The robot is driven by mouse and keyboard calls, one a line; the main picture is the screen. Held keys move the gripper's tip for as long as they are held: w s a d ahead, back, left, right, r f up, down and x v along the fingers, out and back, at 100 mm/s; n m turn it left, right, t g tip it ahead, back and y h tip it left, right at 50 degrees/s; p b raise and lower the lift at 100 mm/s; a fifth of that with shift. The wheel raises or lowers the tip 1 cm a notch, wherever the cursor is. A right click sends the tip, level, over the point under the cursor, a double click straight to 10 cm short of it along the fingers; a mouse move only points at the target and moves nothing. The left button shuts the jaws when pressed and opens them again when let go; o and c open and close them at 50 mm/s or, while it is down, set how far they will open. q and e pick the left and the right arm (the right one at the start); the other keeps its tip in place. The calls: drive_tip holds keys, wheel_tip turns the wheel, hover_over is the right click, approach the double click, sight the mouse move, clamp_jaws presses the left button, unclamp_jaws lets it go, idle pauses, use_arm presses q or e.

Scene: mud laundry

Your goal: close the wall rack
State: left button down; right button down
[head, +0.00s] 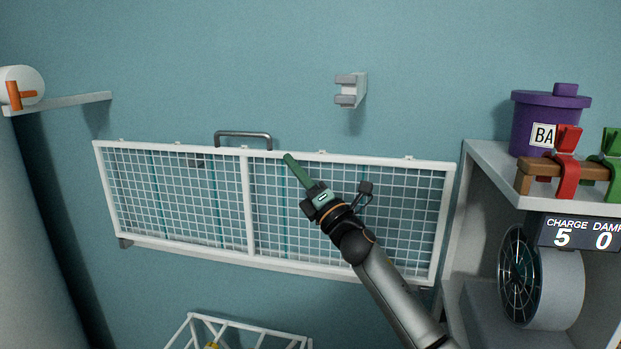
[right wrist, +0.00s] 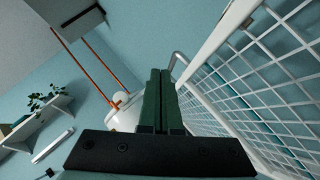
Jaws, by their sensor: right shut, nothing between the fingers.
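The wall rack (head: 247,205) is a wide white frame with a wire grid, low on the blue wall in the head view. A grey bar handle (head: 243,134) stands on its top rail. A grey two-pronged wall bracket (head: 350,90) sits above, apart from the rack. I cannot tell the rack's exact tilt. My right gripper (head: 288,157) is shut and empty, its green fingers at the top rail just right of the handle; contact is unclear. In the right wrist view, the fingers (right wrist: 159,75) point past the rack grid (right wrist: 270,80), with the handle (right wrist: 180,62) close to their tips. My left gripper is out of view.
A white shelf unit (head: 485,160) on the right holds a purple bin (head: 545,125) and red and green clips on a brown bar. A small shelf (head: 65,103) with a white roll is at left. A white wire frame (head: 190,325) stands below. The wall above is mostly clear.

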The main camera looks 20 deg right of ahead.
drive_tip(key=s+d, duration=0.1)
drive_tip(key=s, duration=0.6)
drive_tip(key=s+a+f+m+g+h, duration=0.1)
drive_tip(key=s+f+m+g, duration=0.3)
drive_tip(key=f, duration=0.7)
drive_tip(key=s+a+f+m+h, duration=0.1)
drive_tip(key=s+f+m+h, duration=0.1)
drive_tip(key=f+m, duration=0.65)
drive_tip(key=s+a+f+m+g+h, duration=0.1)
drive_tip(key=s+a+f+m+g, duration=0.2)
drive_tip(key=f, duration=1)
drive_tip(key=s+a+f+m+g, duration=0.1)
drive_tip(key=s+f+m+g, duration=0.2)
drive_tip(key=s+f, duration=0.7)
drive_tip(key=s+a+f+m+g+h, duration=0.1)
drive_tip(key=s+f+m+g, duration=0.2)
drive_tip(key=s+f+m, duration=0.5)
drive_tip(key=s+f, duration=0.1)
drive_tip(key=s, duration=0.5)
drive_tip(key=shift+s+a+f, duration=0.25)
drive_tip(key=shift+a+f, duration=0.05)
drive_tip(key=shift+f, duration=0.1)
